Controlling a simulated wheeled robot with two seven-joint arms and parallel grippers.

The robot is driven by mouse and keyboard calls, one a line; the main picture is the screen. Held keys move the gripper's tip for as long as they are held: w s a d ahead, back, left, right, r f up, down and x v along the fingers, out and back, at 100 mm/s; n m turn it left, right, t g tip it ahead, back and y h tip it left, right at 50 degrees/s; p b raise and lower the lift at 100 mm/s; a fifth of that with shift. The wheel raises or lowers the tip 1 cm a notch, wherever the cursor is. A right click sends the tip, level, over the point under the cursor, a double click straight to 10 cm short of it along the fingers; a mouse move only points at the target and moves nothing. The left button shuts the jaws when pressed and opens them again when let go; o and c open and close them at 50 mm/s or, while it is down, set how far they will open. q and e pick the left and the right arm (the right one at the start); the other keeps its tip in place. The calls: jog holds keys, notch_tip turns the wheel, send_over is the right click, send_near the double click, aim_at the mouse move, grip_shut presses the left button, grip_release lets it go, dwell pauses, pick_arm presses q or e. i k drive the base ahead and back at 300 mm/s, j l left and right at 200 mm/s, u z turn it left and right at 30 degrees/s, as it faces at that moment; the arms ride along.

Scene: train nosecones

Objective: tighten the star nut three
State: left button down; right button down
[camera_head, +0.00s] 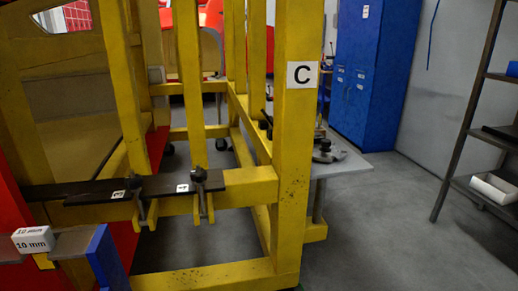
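A yellow steel frame (295,150) with a "C" label stands in the middle. Two dark flat bars lie along its lower crossbeam: a front bar (155,187) and one reaching further left (60,190). A dark star-shaped knob (198,174) sits on the right end of the front bar. A second dark knob (135,182) is further left, smaller and harder to make out. Each has a metal clamp bolt hanging below. Small white labels (119,194) and (183,187) are by them; I cannot read their numbers surely. Neither of my grippers is in view.
A white box marked 10 mm (33,240) stands at the lower left near a blue upright plate (106,262). A grey table (345,163) with dark parts is behind the frame. A blue cabinet (375,75) and a shelf rack (465,130) stand right. Grey floor (375,230) is clear right of the frame.

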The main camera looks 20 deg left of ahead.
aim_at(135, 185)
jog(key=u, duration=1.4)
